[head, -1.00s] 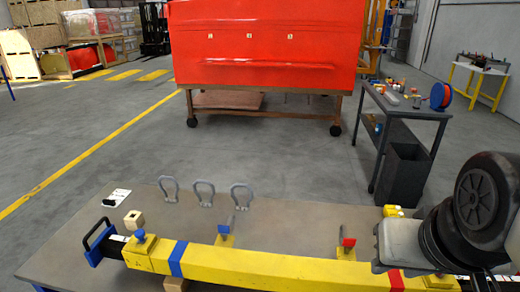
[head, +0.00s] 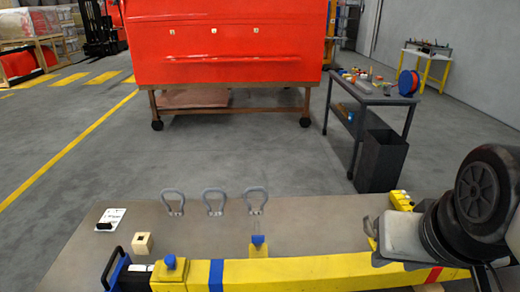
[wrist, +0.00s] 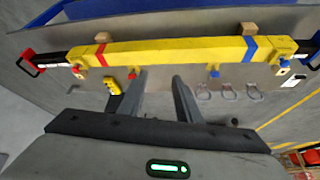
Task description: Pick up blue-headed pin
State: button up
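The blue-headed pin (head: 258,241) stands at the near side of the grey table, just beyond the yellow beam (head: 300,270), between the beam's blue band and my gripper. It also shows in the wrist view (wrist: 214,73), right of my fingers and beside the beam. My gripper (head: 369,226) is at the right in the head view, above the table and apart from the pin. In the wrist view its two fingers (wrist: 158,78) are spread with nothing between them. A red-headed pin (wrist: 131,75) shows close to the left fingertip there; my gripper hides it in the head view.
Several grey shackles (head: 214,201) stand on the table (head: 330,215). A small wooden block (head: 142,243) and a white card (head: 110,219) are at its left. A blue knob (head: 170,261) sits on the beam. A workbench (head: 375,98) and dark bin (head: 381,160) stand beyond.

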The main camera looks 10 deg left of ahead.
aim_at(170, 261)
jog(key=k+j, duration=0.1)
jog(key=j, duration=1.1)
jog(key=k+j, duration=0.15)
jog(key=j, duration=0.5)
jog(key=z, duration=0.05)
